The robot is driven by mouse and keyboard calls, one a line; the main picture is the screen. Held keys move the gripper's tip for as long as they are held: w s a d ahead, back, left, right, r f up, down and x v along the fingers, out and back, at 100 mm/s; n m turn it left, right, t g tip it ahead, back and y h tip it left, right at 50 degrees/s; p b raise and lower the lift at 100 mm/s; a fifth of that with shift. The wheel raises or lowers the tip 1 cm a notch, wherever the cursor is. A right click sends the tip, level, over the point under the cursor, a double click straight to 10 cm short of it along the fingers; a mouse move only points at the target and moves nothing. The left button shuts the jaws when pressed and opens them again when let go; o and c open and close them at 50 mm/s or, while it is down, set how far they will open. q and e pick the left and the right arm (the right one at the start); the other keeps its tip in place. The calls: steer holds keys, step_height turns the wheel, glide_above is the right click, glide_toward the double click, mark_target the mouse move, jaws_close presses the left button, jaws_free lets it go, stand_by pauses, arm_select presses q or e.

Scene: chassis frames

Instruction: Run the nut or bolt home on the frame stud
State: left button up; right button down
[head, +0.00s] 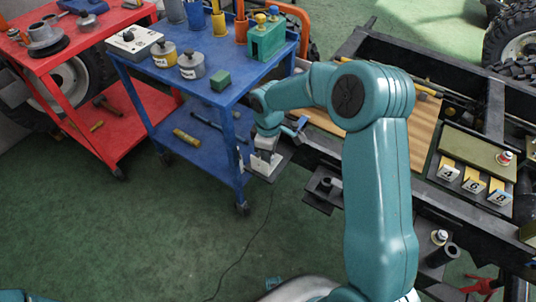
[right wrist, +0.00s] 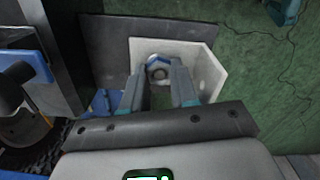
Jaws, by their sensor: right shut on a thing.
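My right gripper (head: 264,152) reaches down beside the blue cart to the frame's left edge. In the right wrist view, its two fingers (right wrist: 159,86) stand on either side of a round metal nut or bolt head (right wrist: 158,70) with a bluish edge. They are shut on it. The nut sits in front of a pale angled bracket (right wrist: 207,70), with a dark plate (right wrist: 105,45) behind. The stud itself is hidden, so I cannot tell how far the nut is on. The dark chassis frame (head: 325,160) runs along the right. My left gripper is not in view.
A blue cart (head: 230,88) with jars, cups and a green block stands close left of my right gripper. A red cart (head: 90,70) is farther left. Numbered blocks (head: 473,187) lie in a tray on the frame. Green floor (head: 110,225) is open at front left.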

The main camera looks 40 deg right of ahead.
steer(key=m, duration=0.2)
steer(key=shift+s+d+f+m+b, duration=0.15)
steer(key=shift+m+b, duration=0.15)
steer(key=shift+b, duration=0.05)
steer(key=shift+m, duration=0.3)
steer(key=c, duration=0.8)
jaws_free()
steer(key=shift+c, duration=1.1)
